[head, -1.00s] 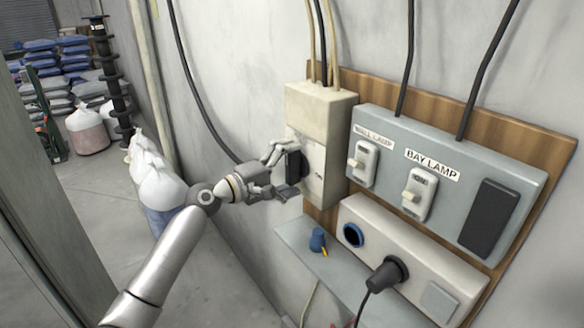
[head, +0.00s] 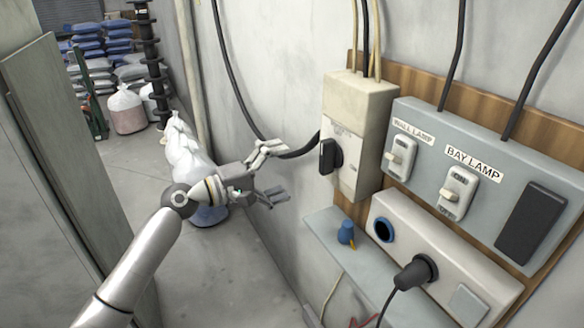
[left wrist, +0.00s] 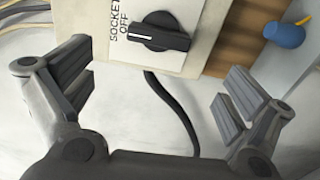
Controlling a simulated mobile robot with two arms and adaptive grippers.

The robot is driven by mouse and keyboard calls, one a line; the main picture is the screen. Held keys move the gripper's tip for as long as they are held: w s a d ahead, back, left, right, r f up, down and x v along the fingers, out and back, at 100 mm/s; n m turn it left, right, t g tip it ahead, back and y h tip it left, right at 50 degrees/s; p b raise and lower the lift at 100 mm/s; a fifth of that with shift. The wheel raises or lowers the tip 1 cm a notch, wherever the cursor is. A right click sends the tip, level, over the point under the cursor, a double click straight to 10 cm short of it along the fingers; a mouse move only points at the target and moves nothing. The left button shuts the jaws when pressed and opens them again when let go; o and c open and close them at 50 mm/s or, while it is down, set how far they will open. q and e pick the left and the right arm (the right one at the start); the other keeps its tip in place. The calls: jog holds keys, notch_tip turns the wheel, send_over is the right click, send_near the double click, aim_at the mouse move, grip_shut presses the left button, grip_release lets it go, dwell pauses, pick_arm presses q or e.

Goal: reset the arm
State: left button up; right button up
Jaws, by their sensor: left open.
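My left gripper (head: 272,172) is open and empty, left of the beige switch box (head: 357,105) and apart from it. In the left wrist view its two fingers (left wrist: 155,100) stand wide apart with nothing between them. The black rotary knob (head: 330,156) on the box shows free of the fingers. In the left wrist view the knob (left wrist: 158,32) is beyond the fingertips, beside the printed words "SOCKET" and "OFF". My right gripper is not in view.
A grey panel (head: 480,143) carries wall lamp and bay lamp switches. Below it are a socket box (head: 440,246) with a black plug (head: 416,270) and a shelf (head: 335,228) with a blue connector (head: 346,232). White sacks (head: 186,150) stand behind my left arm.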

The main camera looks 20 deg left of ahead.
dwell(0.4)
